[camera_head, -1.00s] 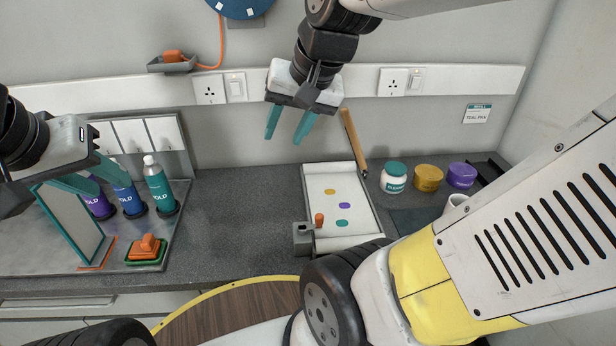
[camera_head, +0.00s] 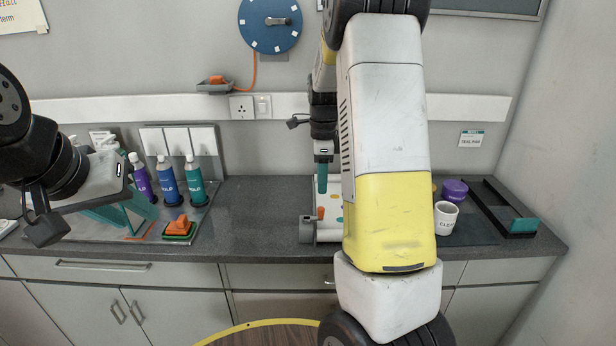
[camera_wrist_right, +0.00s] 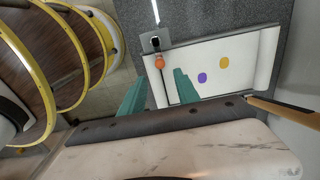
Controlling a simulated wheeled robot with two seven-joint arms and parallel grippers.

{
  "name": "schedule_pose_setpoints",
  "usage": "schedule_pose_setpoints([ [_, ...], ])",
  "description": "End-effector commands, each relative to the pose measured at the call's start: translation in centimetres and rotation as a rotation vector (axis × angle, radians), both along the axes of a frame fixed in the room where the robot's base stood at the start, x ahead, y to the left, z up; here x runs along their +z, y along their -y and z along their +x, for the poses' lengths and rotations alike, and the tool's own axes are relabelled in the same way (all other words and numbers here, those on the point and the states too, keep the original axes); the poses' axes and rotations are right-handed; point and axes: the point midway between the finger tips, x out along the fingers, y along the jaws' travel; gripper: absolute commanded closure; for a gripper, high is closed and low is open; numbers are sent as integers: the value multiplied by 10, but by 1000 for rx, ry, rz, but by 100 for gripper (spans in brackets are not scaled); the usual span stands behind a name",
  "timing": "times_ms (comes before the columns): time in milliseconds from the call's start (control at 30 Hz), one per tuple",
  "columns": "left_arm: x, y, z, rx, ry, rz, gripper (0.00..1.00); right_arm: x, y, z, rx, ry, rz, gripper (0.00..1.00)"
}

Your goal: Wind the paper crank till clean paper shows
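The paper tray (camera_head: 328,236) holds white paper with coloured dots; my right arm hides much of it in the head view. In the right wrist view the paper (camera_wrist_right: 212,62) shows a purple dot (camera_wrist_right: 202,77) and a yellow dot (camera_wrist_right: 224,62). The grey crank box (camera_head: 306,229) with its orange crank knob (camera_head: 320,213) is at the tray's near left corner. My right gripper (camera_wrist_right: 160,76) is open, its teal fingers apart with the orange knob (camera_wrist_right: 160,62) just beyond and between the tips. My left gripper (camera_head: 112,208) is by a mirror panel; its grip is unclear.
Several spray bottles (camera_head: 167,182) and an orange item on a green pad (camera_head: 179,228) stand left. A white mug (camera_head: 446,217), a purple tub (camera_head: 455,190) and a black rack (camera_head: 500,210) are right. Counter between the bottles and crank box is clear.

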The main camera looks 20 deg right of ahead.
Motion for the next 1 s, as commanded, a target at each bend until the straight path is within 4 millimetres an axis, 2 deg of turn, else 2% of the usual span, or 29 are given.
schedule_pose_setpoints([
  [733, 0, 0, 0, 0, 0, 0, 64, -85, 0, -1, 3, -2, 2, 62],
  [1000, 0, 0, 0, 0, 0, 0, 64, -87, -1, -1, 4, 1, 2, 62],
])
